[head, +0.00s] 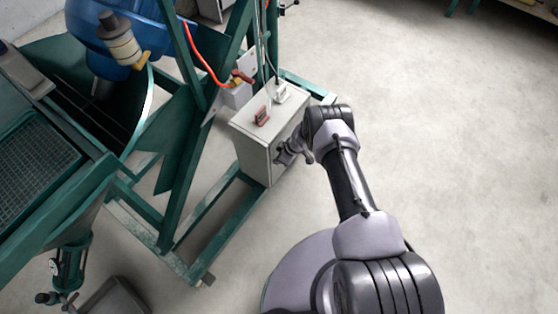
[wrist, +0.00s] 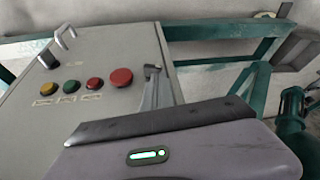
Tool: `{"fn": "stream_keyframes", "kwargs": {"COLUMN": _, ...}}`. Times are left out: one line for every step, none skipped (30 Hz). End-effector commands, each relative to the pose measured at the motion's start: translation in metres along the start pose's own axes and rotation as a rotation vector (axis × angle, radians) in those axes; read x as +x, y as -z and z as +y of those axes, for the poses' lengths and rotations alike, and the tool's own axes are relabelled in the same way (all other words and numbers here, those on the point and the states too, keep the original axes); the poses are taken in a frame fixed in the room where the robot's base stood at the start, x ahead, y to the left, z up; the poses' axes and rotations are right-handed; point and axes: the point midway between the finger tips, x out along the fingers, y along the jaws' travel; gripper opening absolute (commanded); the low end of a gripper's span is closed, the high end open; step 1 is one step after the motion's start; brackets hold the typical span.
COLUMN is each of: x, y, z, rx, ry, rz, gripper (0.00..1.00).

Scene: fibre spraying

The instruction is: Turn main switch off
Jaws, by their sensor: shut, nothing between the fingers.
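A light grey control box (head: 252,150) stands on the green frame; its front panel (wrist: 65,125) shows in the wrist view. The panel carries a large red round knob (wrist: 121,77) and a row of yellow (wrist: 47,88), green (wrist: 71,86) and smaller red (wrist: 94,83) buttons. I cannot tell for certain which control is the main switch. My gripper (head: 283,157) is at the box's front face. In the wrist view my gripper (wrist: 152,72) is shut and empty, just right of the large red knob. Whether it touches the panel is unclear.
A red-brown connector (head: 262,116) and a white one (head: 281,93) sit on top of the box. Green frame beams (head: 190,130) and a blue tank (head: 120,35) stand to the left. The concrete floor (head: 450,130) to the right is clear.

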Motion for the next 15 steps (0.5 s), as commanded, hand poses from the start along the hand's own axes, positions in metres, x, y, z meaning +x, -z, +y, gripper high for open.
{"fn": "stream_keyframes", "kwargs": {"x": 0.0, "y": 0.0, "z": 0.0, "rx": 0.0, "ry": 0.0, "rz": 0.0, "gripper": 0.0}}
{"fn": "stream_keyframes", "kwargs": {"x": 0.0, "y": 0.0, "z": 0.0, "rx": 0.001, "ry": 0.0, "rz": 0.0, "gripper": 0.0}}
{"fn": "stream_keyframes", "kwargs": {"x": 0.001, "y": 0.0, "z": 0.0, "rx": 0.0, "ry": 0.0, "rz": 0.0, "gripper": 0.0}}
{"fn": "stream_keyframes", "kwargs": {"x": 0.001, "y": 0.0, "z": 0.0, "rx": 0.0, "ry": 0.0, "rz": 0.0, "gripper": 0.0}}
{"fn": "stream_keyframes", "kwargs": {"x": 0.001, "y": 0.0, "z": 0.0, "rx": 0.0, "ry": 0.0, "rz": 0.0, "gripper": 0.0}}
{"fn": "stream_keyframes", "kwargs": {"x": 0.001, "y": 0.0, "z": 0.0, "rx": 0.0, "ry": 0.001, "rz": 0.0, "gripper": 0.0}}
{"fn": "stream_keyframes", "kwargs": {"x": 0.001, "y": 0.0, "z": 0.0, "rx": 0.0, "ry": 0.001, "rz": 0.0, "gripper": 0.0}}
{"fn": "stream_keyframes", "kwargs": {"x": 0.0, "y": 0.0, "z": 0.0, "rx": 0.0, "ry": 0.0, "rz": 0.0, "gripper": 0.0}}
{"fn": "stream_keyframes", "kwargs": {"x": 0.0, "y": 0.0, "z": 0.0, "rx": 0.0, "ry": 0.0, "rz": 0.0, "gripper": 0.0}}
{"fn": "stream_keyframes", "kwargs": {"x": -0.001, "y": 0.0, "z": 0.0, "rx": 0.0, "ry": 0.0, "rz": 0.0, "gripper": 0.0}}
{"fn": "stream_keyframes", "kwargs": {"x": -0.002, "y": 0.001, "z": 0.0, "rx": 0.0, "ry": 0.0, "rz": 0.0, "gripper": 0.0}}
{"fn": "stream_keyframes", "kwargs": {"x": -0.004, "y": 0.002, "z": 0.0, "rx": 0.0, "ry": 0.0, "rz": 0.0, "gripper": 0.0}}
{"fn": "stream_keyframes", "kwargs": {"x": -0.006, "y": 0.002, "z": 0.0, "rx": 0.0, "ry": 0.0, "rz": 0.0, "gripper": 0.0}}
{"fn": "stream_keyframes", "kwargs": {"x": -0.007, "y": 0.003, "z": 0.0, "rx": 0.0, "ry": 0.0, "rz": 0.0, "gripper": 0.0}}
{"fn": "stream_keyframes", "kwargs": {"x": -0.009, "y": 0.004, "z": -0.001, "rx": 0.0, "ry": 0.0, "rz": 0.0, "gripper": 0.0}}
